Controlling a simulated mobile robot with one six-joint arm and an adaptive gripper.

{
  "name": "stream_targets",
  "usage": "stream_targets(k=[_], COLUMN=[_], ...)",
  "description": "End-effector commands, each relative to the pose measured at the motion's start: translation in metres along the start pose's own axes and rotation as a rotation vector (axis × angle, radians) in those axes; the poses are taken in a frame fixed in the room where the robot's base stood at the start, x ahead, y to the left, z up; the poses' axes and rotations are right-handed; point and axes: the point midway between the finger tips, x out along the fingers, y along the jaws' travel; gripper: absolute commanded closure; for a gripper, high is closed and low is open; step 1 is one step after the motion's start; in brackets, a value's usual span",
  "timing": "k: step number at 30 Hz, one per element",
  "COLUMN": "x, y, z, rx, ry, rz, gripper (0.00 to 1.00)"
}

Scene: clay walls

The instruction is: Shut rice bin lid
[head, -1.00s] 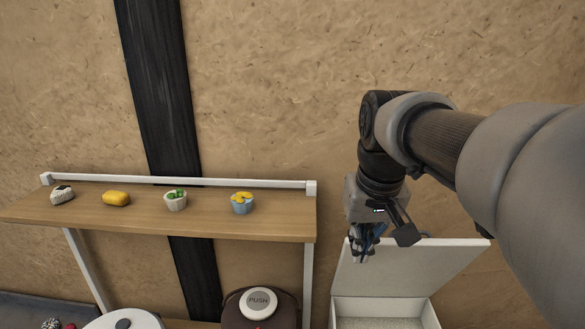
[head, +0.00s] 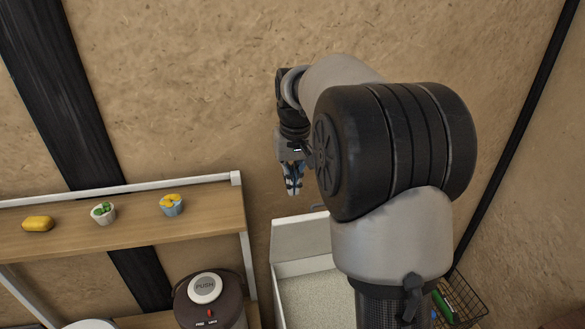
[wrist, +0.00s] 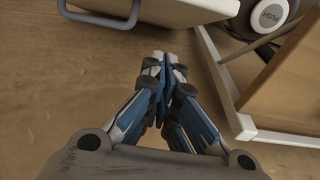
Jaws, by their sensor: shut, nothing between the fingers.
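The white rice bin (head: 279,311) stands at the lower middle of the head view, with pale rice (head: 315,300) inside. Its white lid (head: 298,238) is open and stands up at the back, with a small loop handle (head: 318,208) at its top edge. My arm hides the bin's right part. My gripper (head: 293,192) is shut and empty, just above the lid's top edge.
A wooden shelf (head: 205,222) on the left holds a yellow food item (head: 38,223) and two small cups (head: 103,212). A brown dispenser with a PUSH button (head: 205,288) stands below it. A wire basket (head: 465,304) is at the lower right. The clay wall is close behind.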

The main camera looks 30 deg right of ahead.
Motion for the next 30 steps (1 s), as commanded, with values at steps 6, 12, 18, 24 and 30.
stream_targets(k=[6,12,18,24,30], x=[0.027,0.031,0.032,0.032,0.034], y=[0.0,0.0,0.0,0.0,0.0], z=[0.017,0.035,0.039,0.039,0.039], rx=[0.0,0.0,0.0,0.0,0.0], ry=[0.0,0.001,0.001,0.001,0.013], rz=[0.0,0.0,0.0,0.0,0.0], gripper=[1.0,1.0,1.0,1.0,1.0])
